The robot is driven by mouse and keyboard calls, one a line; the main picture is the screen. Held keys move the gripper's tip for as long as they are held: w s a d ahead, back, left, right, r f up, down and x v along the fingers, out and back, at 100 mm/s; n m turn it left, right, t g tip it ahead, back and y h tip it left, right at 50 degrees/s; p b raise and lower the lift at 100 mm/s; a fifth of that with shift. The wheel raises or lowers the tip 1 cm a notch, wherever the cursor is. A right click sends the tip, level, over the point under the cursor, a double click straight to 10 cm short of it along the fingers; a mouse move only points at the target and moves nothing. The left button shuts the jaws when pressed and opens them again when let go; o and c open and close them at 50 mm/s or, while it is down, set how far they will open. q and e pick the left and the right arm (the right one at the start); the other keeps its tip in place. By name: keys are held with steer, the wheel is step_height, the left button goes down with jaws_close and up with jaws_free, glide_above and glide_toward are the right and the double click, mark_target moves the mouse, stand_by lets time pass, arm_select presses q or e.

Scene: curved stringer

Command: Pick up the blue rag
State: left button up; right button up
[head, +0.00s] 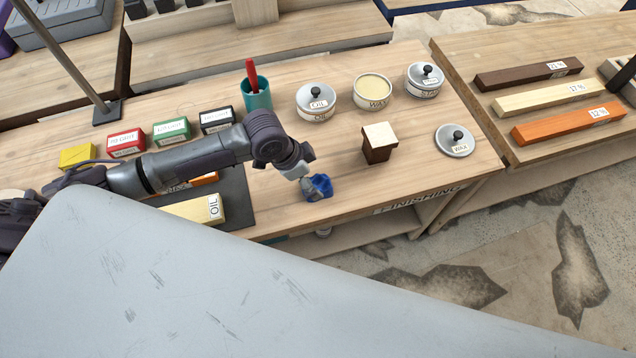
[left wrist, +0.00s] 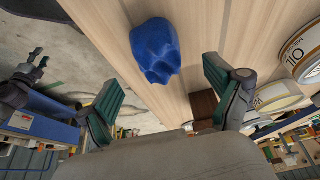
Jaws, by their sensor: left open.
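The blue rag (head: 319,185) lies crumpled near the front edge of the wooden finishing table. It also shows as a blue lump in the left wrist view (left wrist: 156,50). My left gripper (head: 306,188) is at the rag in the head view and partly covers its left side. In the left wrist view the fingers of the left gripper (left wrist: 163,98) are spread apart, with the rag beyond the gap between them. I cannot tell whether a finger touches the rag. My right gripper is not in view.
A wood block (head: 377,150) stands right of the rag. An oil tin (head: 316,104), an open wax tin (head: 372,92) and a teal cup (head: 257,97) stand behind. A wax lid (head: 455,141) lies right. Bare tabletop surrounds the rag, with the front edge close.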

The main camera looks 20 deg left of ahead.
mark_target(314, 181)
arm_select(q)
steer(key=p+x, duration=0.1)
steer(key=x, duration=0.4)
steer(key=shift+s, duration=0.1)
steer(key=c, duration=1.2)
